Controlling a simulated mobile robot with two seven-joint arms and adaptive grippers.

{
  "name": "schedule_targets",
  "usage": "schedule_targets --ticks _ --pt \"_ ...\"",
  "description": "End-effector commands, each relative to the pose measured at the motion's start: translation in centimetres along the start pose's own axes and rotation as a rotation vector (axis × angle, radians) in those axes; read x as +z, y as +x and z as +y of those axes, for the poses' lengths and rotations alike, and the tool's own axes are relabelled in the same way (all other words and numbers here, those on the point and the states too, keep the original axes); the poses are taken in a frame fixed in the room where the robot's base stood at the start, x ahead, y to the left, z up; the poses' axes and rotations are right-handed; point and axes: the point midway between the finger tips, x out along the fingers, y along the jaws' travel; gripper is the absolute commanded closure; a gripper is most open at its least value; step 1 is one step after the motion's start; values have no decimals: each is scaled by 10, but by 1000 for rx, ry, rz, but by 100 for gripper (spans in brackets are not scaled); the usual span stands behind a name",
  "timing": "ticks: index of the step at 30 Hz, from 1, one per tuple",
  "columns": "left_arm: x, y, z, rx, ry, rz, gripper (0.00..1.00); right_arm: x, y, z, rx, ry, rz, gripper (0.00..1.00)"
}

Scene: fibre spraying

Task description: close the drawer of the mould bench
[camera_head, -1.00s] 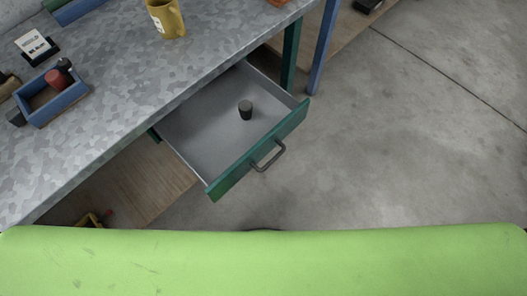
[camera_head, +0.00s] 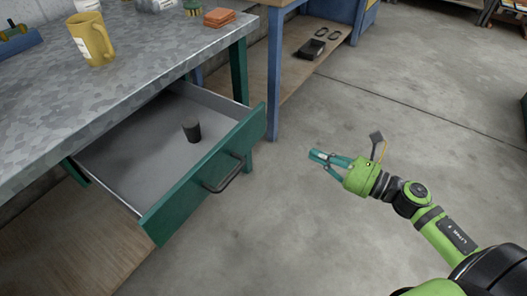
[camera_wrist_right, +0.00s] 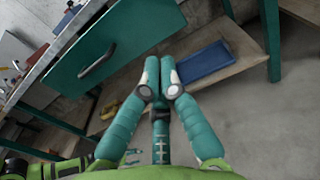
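The mould bench (camera_head: 130,60) has a mottled grey top. Its drawer (camera_head: 160,212) has a green front with a dark bar handle (camera_head: 224,174) and stands pulled well out. A dark cup-shaped piece (camera_head: 192,128) is inside. My right gripper (camera_head: 316,155) is to the right of the drawer front, apart from it and empty. In the right wrist view its teal fingers (camera_wrist_right: 159,78) are together, with the drawer front (camera_wrist_right: 115,50) and handle (camera_wrist_right: 97,63) beyond at upper left.
A yellow mug (camera_head: 92,40) and orange blocks (camera_head: 219,17) stand on the bench top. A blue-legged table (camera_head: 275,75) with a low wooden shelf is behind the drawer. Open concrete floor lies between the drawer and my right arm.

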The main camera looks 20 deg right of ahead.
Motion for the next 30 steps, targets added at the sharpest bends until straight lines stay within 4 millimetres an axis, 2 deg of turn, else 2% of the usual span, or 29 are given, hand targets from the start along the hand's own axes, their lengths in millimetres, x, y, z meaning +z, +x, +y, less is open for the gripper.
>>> schedule_targets --ticks 5,8,21,27,30 --pt "-3 1 -1 -1 2 10 39 7 12 6 24 -53 -4 100" --pt "-3 -1 -2 -2 3 16 39 8 26 5 23 -51 -5 100" --pt "29 -18 4 7 -3 -66 39 8 105 6 20 -45 -6 100" --pt "40 -25 4 8 -4 -95 39 7 131 7 19 -44 -4 100" --pt "45 -26 5 9 -4 -107 39 6 138 7 18 -44 -4 100"
